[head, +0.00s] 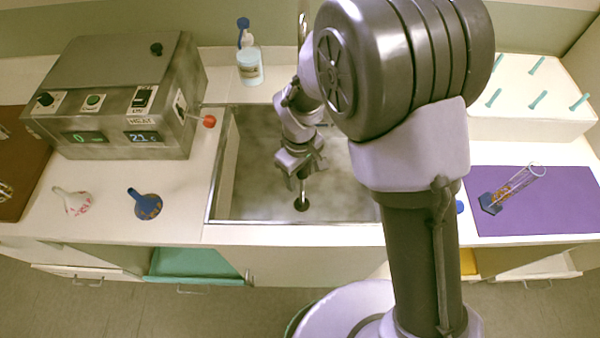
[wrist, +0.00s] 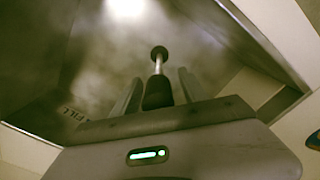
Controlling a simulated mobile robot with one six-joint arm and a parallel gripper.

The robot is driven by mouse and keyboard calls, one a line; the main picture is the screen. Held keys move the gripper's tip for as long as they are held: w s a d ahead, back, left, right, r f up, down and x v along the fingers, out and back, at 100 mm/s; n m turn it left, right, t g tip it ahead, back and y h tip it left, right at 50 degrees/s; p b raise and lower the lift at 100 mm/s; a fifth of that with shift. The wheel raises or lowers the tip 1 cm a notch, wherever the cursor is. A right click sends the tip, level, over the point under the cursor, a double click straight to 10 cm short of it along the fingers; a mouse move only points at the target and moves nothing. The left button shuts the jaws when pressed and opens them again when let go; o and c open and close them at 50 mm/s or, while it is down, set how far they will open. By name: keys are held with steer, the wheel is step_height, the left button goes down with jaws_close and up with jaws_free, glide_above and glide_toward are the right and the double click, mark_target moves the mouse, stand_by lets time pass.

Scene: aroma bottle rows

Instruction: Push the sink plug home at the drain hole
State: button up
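The sink plug (wrist: 158,66) shows in the wrist view as a dark knob, a thin metal stem and a small dark round end. My gripper (wrist: 160,84) has its fingers on either side of the knob; I cannot tell whether they press on it. In the head view my gripper (head: 302,166) points down into the sink (head: 255,165), with the plug's stem (head: 303,188) below it. The stem reaches a dark round spot (head: 301,205) on the sink floor. I cannot tell there whether this is the open drain hole or the plug's dark end over it.
The grey heater box (head: 120,100) with a red-tipped lever (head: 209,121) stands left of the sink. A bottle (head: 250,66) stands behind.

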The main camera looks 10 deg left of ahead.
step_height(320, 180, up, 17)
steer(key=p, duration=0.6)
steer(key=shift+a+r, duration=0.15)
steer(key=shift+r, duration=0.05)
steer(key=shift+w, duration=0.1)
